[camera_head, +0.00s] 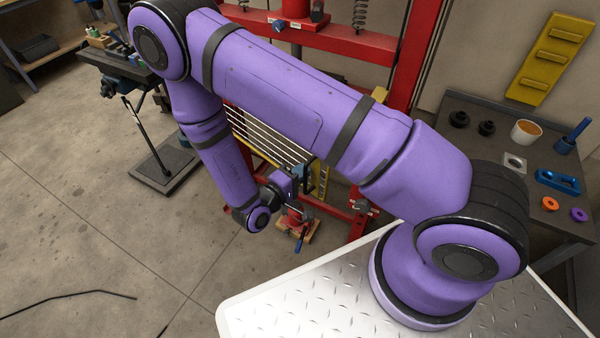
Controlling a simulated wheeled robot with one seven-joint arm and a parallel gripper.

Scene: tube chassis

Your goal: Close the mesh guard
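The mesh guard (262,137) shows as a set of pale parallel bars behind my arm, in front of the red press frame (345,42). My purple arm crosses in front of it and hides much of its outline, so how far it stands open cannot be told. My gripper (288,186) is at the end of the arm, low by the guard's lower right part. Its fingers are too small and hidden to make out, and I cannot tell whether it touches the guard.
A red jack (297,215) stands on the floor just below my wrist. A dark workbench (480,110) with a cup (526,132) and small parts is at the right. A vise stand (160,165) is at the left. The concrete floor (100,220) at left is mostly clear.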

